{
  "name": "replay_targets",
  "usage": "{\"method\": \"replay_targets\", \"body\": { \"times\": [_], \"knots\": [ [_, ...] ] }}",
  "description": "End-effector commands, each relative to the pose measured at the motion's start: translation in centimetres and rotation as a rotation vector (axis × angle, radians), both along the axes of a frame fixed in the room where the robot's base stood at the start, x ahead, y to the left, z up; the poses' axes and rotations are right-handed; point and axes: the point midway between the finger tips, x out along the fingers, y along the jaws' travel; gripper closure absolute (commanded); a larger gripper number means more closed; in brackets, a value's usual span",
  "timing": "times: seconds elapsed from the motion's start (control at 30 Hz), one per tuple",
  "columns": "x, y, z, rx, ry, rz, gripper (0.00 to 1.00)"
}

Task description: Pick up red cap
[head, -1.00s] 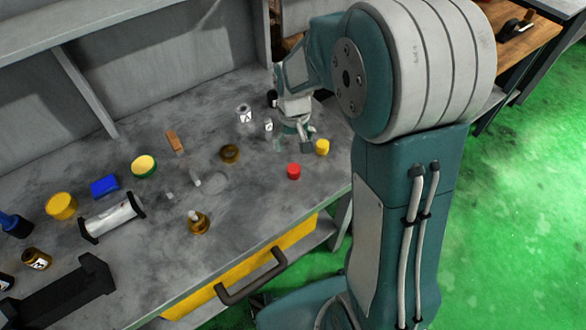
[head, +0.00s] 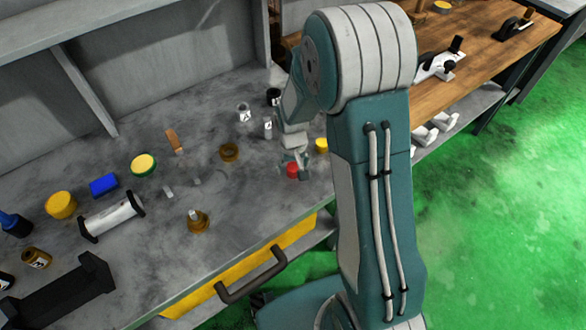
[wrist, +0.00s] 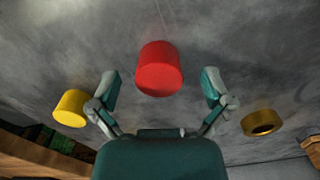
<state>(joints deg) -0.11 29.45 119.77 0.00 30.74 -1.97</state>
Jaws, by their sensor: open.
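The red cap (head: 292,171) stands on the grey workbench (head: 250,215) near its right end. In the wrist view the red cap (wrist: 159,70) is a short red cylinder, centred ahead of my gripper (wrist: 160,92). My gripper's fingers are spread, one on each side of the cap, with clear gaps and no contact visible. In the head view my gripper (head: 294,160) is right at the cap and partly covers its upper side.
A yellow cap (head: 321,145) stands close to the right; it also shows left in the wrist view (wrist: 71,107). A brown ring (head: 229,152) lies to the left and shows right in the wrist view (wrist: 262,122). Two small containers (head: 244,113) (head: 267,128) stand behind.

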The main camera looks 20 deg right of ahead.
Motion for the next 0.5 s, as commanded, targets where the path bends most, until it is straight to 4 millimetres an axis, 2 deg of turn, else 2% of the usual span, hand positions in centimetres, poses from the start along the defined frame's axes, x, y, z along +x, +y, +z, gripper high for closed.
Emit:
{"method": "replay_targets", "body": {
  "times": [0.1,0.17,0.2,0.27,0.3,0.5],
  "knots": [
    [0.00,-0.01,0.03,0.000,0.000,0.000,0.00],
    [0.01,-0.01,0.04,0.000,0.000,0.000,0.27],
    [0.01,-0.01,0.04,0.000,0.000,0.000,0.45],
    [0.01,-0.01,0.04,0.000,0.000,0.000,0.67],
    [0.01,-0.01,0.05,0.000,0.000,0.000,0.73],
    [0.01,-0.01,0.04,0.000,0.001,0.000,0.74]
  ]
}}
